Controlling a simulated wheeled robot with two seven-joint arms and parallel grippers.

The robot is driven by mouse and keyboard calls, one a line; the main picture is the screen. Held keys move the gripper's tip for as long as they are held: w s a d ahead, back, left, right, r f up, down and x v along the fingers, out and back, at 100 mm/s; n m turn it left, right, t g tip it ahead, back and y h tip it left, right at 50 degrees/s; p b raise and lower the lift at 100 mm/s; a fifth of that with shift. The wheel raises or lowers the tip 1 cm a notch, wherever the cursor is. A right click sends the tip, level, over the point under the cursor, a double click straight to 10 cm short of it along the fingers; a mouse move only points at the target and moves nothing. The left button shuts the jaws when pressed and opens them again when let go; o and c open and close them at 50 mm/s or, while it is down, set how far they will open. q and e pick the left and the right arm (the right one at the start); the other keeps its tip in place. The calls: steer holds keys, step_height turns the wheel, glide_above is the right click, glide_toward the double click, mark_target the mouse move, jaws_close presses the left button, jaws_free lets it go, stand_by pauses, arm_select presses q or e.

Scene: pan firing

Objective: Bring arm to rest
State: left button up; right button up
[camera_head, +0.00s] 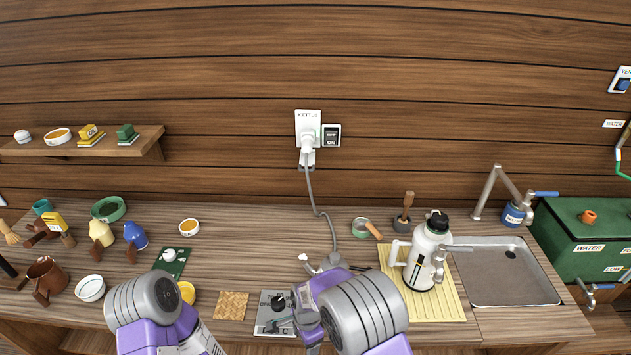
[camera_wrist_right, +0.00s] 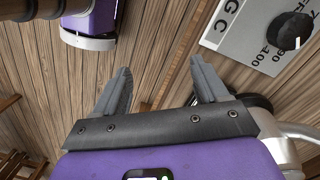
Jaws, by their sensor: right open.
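My right gripper (camera_wrist_right: 160,88) is open, with nothing between its fingers. In the right wrist view it points down over the wooden bench, beside a grey dial plate (camera_wrist_right: 245,35) with a black knob. The same dial plate (camera_head: 268,326) shows at the bottom middle of the head view, where my right arm (camera_head: 365,312) covers part of the bench. My left arm (camera_head: 143,300) reaches in at the bottom left. Its gripper fingers do not show.
A white kettle (camera_head: 420,268) stands on a yellow slatted mat (camera_head: 445,307), right of my right arm. A sink (camera_head: 495,285) lies beyond it. Bowls and a green card (camera_head: 170,262) lie near my left arm. A cord (camera_head: 318,205) hangs from the wall plug.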

steer(key=s+d+f+n+y+b, duration=0.1)
steer(key=s+d+f+n+b, duration=0.3)
steer(key=s+d+f, duration=0.2)
steer(key=s+d+f+n+t+y+b, duration=0.1)
steer(key=s+d+f+n+b, duration=0.3)
steer(key=s+f, duration=0.6)
step_height(320, 180, down, 2)
steer(key=shift+d+f+n+y, duration=0.25)
steer(key=shift+d+n+y, duration=0.55)
steer(key=shift+d, duration=0.35)
stand_by(1.5)
